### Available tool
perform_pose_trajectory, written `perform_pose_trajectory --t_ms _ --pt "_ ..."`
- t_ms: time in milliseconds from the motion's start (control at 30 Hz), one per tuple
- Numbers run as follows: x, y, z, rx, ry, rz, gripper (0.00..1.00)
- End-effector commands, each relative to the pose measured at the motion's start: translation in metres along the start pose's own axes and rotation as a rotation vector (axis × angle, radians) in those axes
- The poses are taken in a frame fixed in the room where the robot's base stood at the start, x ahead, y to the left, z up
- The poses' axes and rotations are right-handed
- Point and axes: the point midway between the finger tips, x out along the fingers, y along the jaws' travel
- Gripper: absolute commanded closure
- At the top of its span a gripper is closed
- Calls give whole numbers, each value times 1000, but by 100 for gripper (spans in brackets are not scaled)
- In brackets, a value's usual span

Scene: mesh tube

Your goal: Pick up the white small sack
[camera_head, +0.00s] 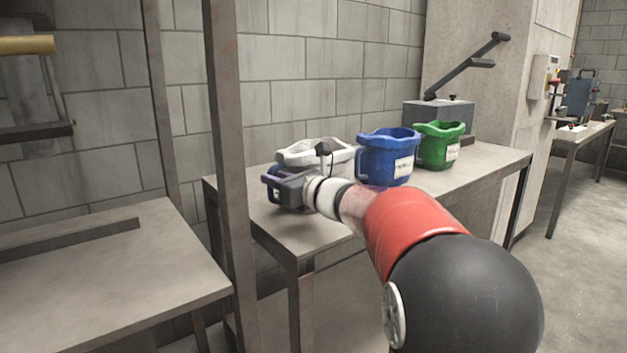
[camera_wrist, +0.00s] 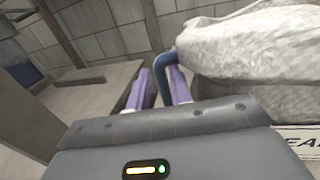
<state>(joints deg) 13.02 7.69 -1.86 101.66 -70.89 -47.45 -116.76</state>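The white small sack (camera_head: 318,151) stands on the table behind my gripper in the head view, partly hidden by it. In the wrist view the sack (camera_wrist: 255,48) fills the upper right, with creased pale sides. A dark blue curved handle (camera_wrist: 155,40) stands out from its left side. My gripper (camera_wrist: 158,88) has its two purple fingers apart, one on each side of the handle's lower part. I cannot tell whether either finger touches it. In the head view my gripper (camera_head: 270,184) is at the sack's near left side.
A blue bucket-like sack (camera_head: 384,160) and a green one (camera_head: 440,145) stand to the right on the same table (camera_head: 470,185). A grey device (camera_head: 437,112) is behind them. A metal post (camera_head: 228,130) rises left of my gripper. Another table (camera_head: 110,260) is at the left.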

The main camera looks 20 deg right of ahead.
Motion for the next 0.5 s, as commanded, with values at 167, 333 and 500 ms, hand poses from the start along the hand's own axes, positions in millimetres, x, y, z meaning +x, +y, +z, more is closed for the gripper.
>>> perform_pose_trajectory --t_ms 167,333,500 --pt "0 0 0 0 0 0 100" --pt "0 0 0 0 0 0 100" --pt "0 0 1 0 0 0 100"
